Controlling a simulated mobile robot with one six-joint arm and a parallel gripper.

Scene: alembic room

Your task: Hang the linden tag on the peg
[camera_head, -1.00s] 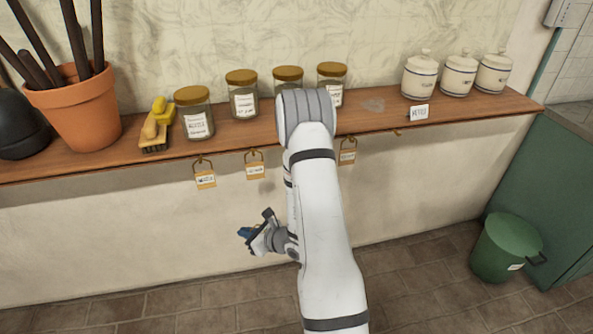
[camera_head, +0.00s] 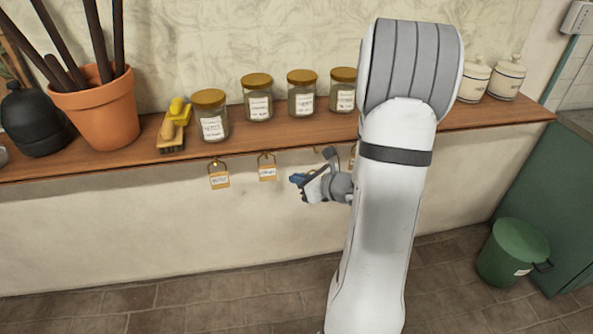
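Several small tan tags with white labels hang by loops from pegs on the front edge of the wooden shelf. The left tag (camera_head: 219,180) and the middle tag (camera_head: 267,173) show clearly. Another hangs right of my gripper, mostly hidden by my arm. The writing is too small to tell which is the linden tag. The shelf edge behind my arm is hidden.
The shelf (camera_head: 150,163) bears several labelled jars (camera_head: 258,98), a yellow brush (camera_head: 174,125), a terracotta pot (camera_head: 100,115) of dark sticks and white canisters (camera_head: 507,78). A green bin (camera_head: 513,253) stands at right. The wall below the tags is clear.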

